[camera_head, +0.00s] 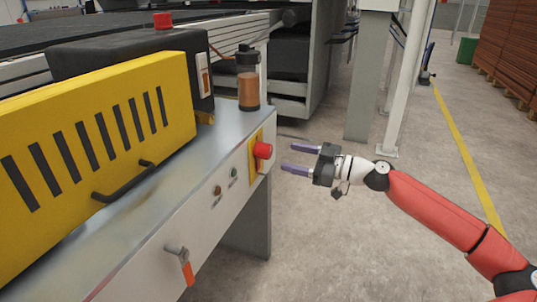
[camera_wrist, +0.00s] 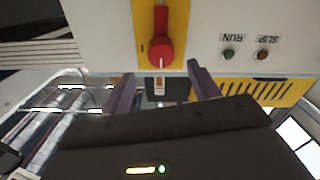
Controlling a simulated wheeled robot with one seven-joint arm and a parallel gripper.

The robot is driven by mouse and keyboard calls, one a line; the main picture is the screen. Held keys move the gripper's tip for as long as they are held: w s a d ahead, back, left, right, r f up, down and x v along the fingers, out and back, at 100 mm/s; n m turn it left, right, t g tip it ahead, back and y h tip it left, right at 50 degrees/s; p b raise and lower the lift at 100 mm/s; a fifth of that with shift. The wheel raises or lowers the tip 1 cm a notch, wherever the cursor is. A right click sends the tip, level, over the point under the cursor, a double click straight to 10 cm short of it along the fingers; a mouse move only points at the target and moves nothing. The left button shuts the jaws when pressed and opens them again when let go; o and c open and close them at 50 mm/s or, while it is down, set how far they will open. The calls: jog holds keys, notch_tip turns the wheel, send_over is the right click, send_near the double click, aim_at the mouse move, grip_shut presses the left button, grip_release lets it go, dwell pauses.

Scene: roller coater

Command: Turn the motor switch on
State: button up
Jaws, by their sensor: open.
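A red rotary knob (camera_head: 263,150) sits on a yellow plate (camera_head: 253,160) at the right end of the machine's pale front panel. In the wrist view, which is upside down, the knob (camera_wrist: 160,50) shows a white pointer line, with a small black mark beside it. No label naming the motor switch is legible. My gripper (camera_head: 290,158) is open and empty, its two purple fingers pointing at the panel just right of the knob. In the wrist view the fingertips (camera_wrist: 160,73) stand either side of the knob, apparently short of it.
RUN (camera_wrist: 228,54) and SLIP (camera_wrist: 262,55) indicators sit beside the plate. A lever with an orange tip (camera_head: 184,263) juts from the panel. An amber bottle (camera_head: 249,88) stands on the ledge near a black housing with a small switch (camera_head: 205,74).

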aim_at(271, 152)
jog(key=x, duration=0.7)
jog(key=shift+a, duration=0.25)
jog(key=c, duration=1)
